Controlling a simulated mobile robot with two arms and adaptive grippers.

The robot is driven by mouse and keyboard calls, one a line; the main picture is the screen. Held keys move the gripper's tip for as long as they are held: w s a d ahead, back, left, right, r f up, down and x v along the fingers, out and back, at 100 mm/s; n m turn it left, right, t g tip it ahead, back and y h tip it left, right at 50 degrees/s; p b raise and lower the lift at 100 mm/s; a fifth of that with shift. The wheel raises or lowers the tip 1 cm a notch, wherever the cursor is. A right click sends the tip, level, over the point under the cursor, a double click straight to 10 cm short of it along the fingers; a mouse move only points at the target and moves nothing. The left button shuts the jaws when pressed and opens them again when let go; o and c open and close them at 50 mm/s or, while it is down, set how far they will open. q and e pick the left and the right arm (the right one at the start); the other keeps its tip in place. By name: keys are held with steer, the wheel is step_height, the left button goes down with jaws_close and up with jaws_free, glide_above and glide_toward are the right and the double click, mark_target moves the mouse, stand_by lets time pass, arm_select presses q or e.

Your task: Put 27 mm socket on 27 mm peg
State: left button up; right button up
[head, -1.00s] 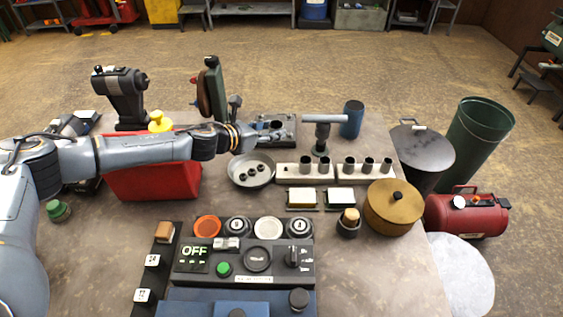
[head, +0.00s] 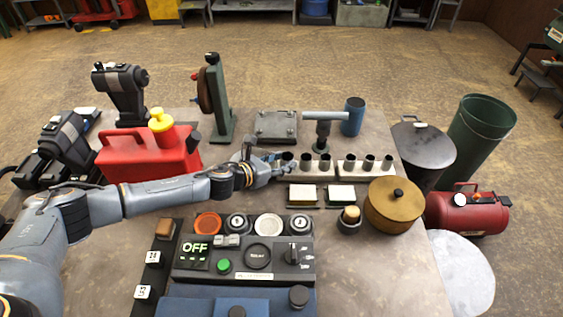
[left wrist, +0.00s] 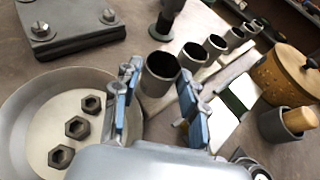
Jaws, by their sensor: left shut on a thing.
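A row of dark, hollow sockets stands along a pale two-part rail (head: 315,175) right of my left gripper (head: 276,166). In the left wrist view my left gripper (left wrist: 160,80) has one blue-padded finger on each side of the nearest dark socket (left wrist: 163,66), shut on it. This held socket (head: 287,157) is upright at the left end of the rail, in line with the others. I take it as the 27 mm socket; no size mark is readable. Its lower end is partly hidden, so I cannot tell how far it sits on a peg. My right gripper is out of view.
A round metal dish (left wrist: 28,108) with three nuts lies beside the gripper. A bolted plate (head: 277,126) and a T-handled tool (head: 324,132) stand behind the rail. White-topped blocks (head: 303,194) and a brown pot (head: 393,205) are in front and to the right.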

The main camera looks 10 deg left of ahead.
arm_select(q)
steer(key=o, duration=1.3)
steer(key=shift+f, duration=0.15)
steer(key=b+v, duration=0.1)
steer(key=v, duration=1.1)
